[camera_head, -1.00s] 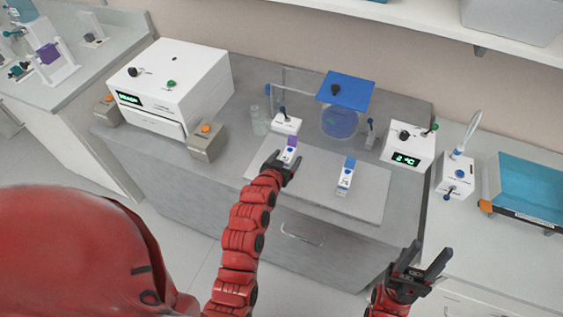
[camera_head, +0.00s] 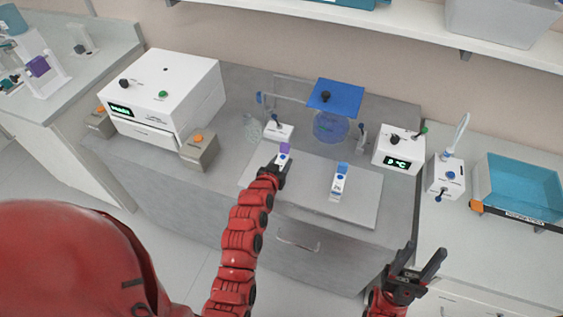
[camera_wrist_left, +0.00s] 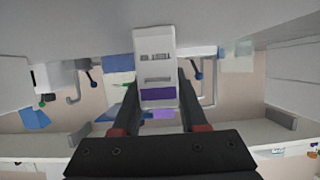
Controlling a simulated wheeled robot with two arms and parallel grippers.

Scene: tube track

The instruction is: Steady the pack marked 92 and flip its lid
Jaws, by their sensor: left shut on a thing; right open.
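A slim white pack with a purple top (camera_head: 284,152) stands at the left of the grey mat (camera_head: 362,207). My left gripper (camera_head: 275,170) is at its near side, shut on it. In the left wrist view the white pack (camera_wrist_left: 156,68) is between the two fingers, with a purple band and dark marks too small to read. A second white pack (camera_head: 338,186) with a blue top lies or stands at the mat's right, untouched; its mark is too blurred to be sure of. I cannot tell which pack bears 92. My right gripper (camera_head: 415,268) is open and empty, in front of the bench.
A white box with a display (camera_head: 165,95) stands at the back left, and a smaller display box (camera_head: 399,149) at the back right. A blue-topped clear vessel (camera_head: 333,125) stands behind the mat. A teal tray (camera_head: 522,188) is at the far right.

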